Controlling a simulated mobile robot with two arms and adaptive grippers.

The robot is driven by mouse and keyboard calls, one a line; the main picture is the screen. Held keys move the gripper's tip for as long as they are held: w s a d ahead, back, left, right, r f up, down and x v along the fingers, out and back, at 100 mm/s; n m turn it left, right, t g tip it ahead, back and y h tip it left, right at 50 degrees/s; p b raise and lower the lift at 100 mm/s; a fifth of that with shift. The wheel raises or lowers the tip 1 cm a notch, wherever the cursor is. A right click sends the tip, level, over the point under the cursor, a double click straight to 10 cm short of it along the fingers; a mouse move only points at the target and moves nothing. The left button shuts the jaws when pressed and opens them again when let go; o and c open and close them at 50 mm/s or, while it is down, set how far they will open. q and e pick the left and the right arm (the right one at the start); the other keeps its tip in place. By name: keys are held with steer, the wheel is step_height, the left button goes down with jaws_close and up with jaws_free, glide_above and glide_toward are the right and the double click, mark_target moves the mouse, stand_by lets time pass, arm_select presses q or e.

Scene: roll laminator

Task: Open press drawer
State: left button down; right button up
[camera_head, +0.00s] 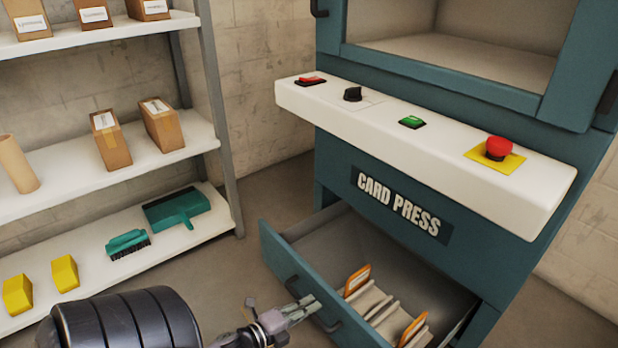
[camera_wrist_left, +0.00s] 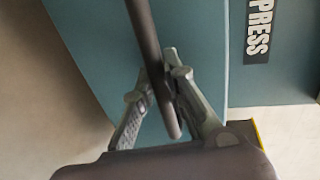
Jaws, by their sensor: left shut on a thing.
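The teal press drawer (camera_head: 275,257) is pulled partly out of the machine marked CARD PRESS (camera_head: 400,203), and its grey inside shows. Orange-edged pieces (camera_head: 357,281) and pale dividers stand in it. My left gripper (camera_head: 308,306) is at the dark bar handle (camera_head: 334,327) on the drawer's front. In the left wrist view, the fingers (camera_wrist_left: 158,85) are shut around the handle (camera_wrist_left: 146,35), one on each side, with the teal drawer front behind. My right gripper is not in view.
A white control ledge (camera_head: 440,150) with buttons and a knob juts out above the drawer. A shelf rack (camera_head: 195,150) with boxes, yellow blocks and a teal dustpan (camera_head: 178,209) stands at left. Bare floor lies between rack and press.

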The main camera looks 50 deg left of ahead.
arm_select(q)
steer(key=c, duration=1.6)
jaws_free()
steer(key=v, duration=1.2)
